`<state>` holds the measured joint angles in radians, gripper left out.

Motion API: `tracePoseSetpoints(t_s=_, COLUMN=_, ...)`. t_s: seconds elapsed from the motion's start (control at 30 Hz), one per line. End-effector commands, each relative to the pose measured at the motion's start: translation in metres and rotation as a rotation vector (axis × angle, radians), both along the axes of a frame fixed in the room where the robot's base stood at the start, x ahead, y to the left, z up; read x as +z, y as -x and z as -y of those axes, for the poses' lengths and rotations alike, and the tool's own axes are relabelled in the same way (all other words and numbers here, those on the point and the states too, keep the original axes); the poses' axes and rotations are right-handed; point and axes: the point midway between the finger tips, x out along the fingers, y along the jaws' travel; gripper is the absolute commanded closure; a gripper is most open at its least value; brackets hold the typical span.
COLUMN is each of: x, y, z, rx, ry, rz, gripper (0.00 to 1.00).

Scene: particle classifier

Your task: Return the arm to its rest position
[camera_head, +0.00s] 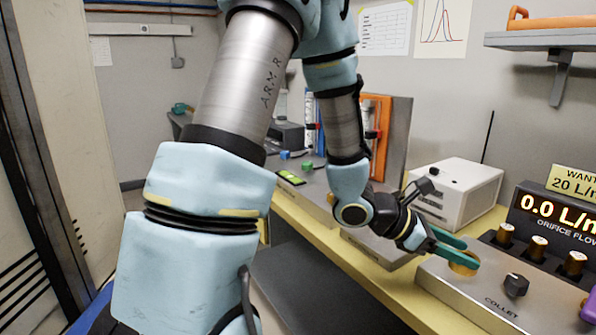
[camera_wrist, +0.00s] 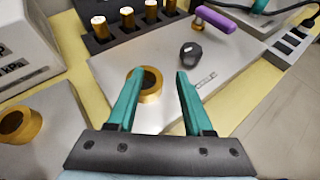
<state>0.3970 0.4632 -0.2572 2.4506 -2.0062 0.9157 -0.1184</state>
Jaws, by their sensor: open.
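My arm reaches down across the head view. My gripper (camera_head: 468,250) has green fingers spread apart above a grey metal plate (camera_head: 490,297) marked COLLET. In the wrist view my gripper (camera_wrist: 157,75) is open, and a gold ring (camera_wrist: 150,84) with a dark centre shows on the plate, just beyond and close to the left finger. That finger hides part of it. The gold ring (camera_head: 463,266) also shows below the fingers in the head view. I cannot tell whether a finger touches it. Nothing is visibly gripped.
A black knob (camera_wrist: 190,54) and a purple handle (camera_wrist: 226,20) are on the plate. Several gold-capped cylinders stand in a dark rack (camera_wrist: 128,31). Another gold ring (camera_wrist: 20,124) sits on a grey block at left. A white box (camera_head: 460,187) stands behind my gripper. A shelf (camera_head: 540,38) overhangs at upper right.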

Motion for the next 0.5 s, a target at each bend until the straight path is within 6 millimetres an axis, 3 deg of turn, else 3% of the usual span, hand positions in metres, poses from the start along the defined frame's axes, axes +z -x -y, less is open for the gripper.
tracePoseSetpoints(t_s=0.27, x=0.002, y=0.009, z=-0.028, rx=-0.132, ry=-0.075, rz=0.104, gripper=0.49)
tracePoseSetpoints(t_s=0.37, x=0.001, y=0.014, z=-0.045, rx=-0.206, ry=-0.121, rz=0.162, gripper=0.49)
tracePoseSetpoints(t_s=0.5, x=0.000, y=0.018, z=-0.084, rx=-0.352, ry=-0.217, rz=0.286, gripper=0.49)
